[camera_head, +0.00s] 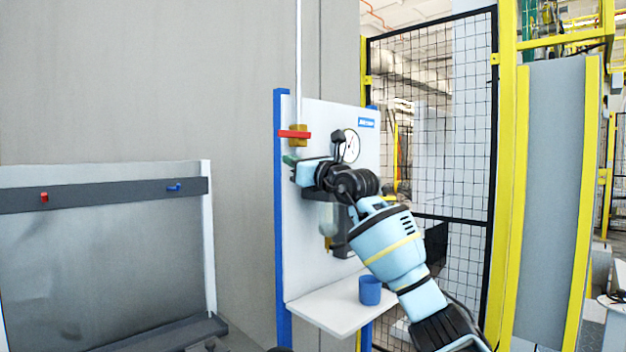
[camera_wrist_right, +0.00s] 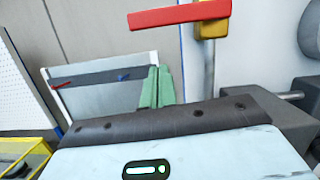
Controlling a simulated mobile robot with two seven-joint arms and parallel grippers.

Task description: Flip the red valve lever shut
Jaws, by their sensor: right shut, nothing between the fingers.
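The red valve lever (camera_head: 293,134) lies level, crosswise to the upright pipe, on a brass valve body (camera_head: 303,141) on the white panel. It also shows at the top of the right wrist view (camera_wrist_right: 178,16), with its free end to the left of the brass body (camera_wrist_right: 213,28). My right gripper (camera_head: 289,160) is just below the lever and apart from it in the head view. Its green fingers (camera_wrist_right: 156,88) are shut together with nothing between them. My left gripper is in neither view.
A round gauge (camera_head: 349,147) sits right of the valve, partly behind my right arm. A blue cup (camera_head: 370,290) stands on the white shelf (camera_head: 322,312) below. A grey stand (camera_head: 100,188) is at the left. A black mesh fence (camera_head: 467,130) rises behind.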

